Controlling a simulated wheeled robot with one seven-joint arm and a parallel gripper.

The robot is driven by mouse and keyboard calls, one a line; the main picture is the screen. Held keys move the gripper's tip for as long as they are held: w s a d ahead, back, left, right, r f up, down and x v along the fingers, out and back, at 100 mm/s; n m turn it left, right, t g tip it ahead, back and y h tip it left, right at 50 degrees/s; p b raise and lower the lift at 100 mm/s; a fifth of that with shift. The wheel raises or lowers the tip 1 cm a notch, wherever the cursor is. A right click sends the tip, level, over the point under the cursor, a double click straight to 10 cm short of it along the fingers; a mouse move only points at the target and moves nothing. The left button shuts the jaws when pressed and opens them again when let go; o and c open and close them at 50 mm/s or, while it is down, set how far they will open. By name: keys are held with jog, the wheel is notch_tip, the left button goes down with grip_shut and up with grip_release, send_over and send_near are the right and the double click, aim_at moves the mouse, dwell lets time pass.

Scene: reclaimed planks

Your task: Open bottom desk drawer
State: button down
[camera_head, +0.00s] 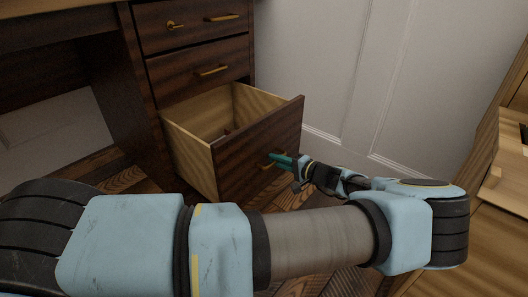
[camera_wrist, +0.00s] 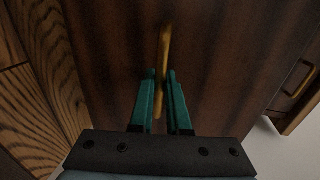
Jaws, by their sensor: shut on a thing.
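The bottom drawer (camera_head: 262,150) of the dark wooden desk is pulled well out, and its light wooden inside shows. A small brownish thing (camera_head: 228,131) lies in it, too small to make out. My gripper (camera_head: 272,157) is at the drawer's front. In the wrist view my gripper's teal fingers (camera_wrist: 162,82) stand on either side of the brass handle (camera_wrist: 164,50) and are shut on it.
The upper drawers (camera_head: 195,23) and the middle drawer (camera_head: 205,72) are shut. A white panelled wall (camera_head: 345,75) stands behind. A light wooden piece of furniture (camera_head: 485,215) is at the right. Plank floor (camera_head: 85,172) shows below the desk.

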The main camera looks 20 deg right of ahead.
jog(key=shift+f+v, duration=0.25)
jog(key=shift+v, duration=0.85)
jog(key=c, duration=1.2)
grip_release()
jog(key=shift+o, duration=0.2)
jog(key=shift+s+d+r, duration=0.1)
jog(key=shift+s, duration=0.05)
jog(key=p+v, duration=0.3)
jog(key=v, duration=0.7)
jog(key=shift+s, duration=0.3)
jog(key=shift+d, duration=0.15)
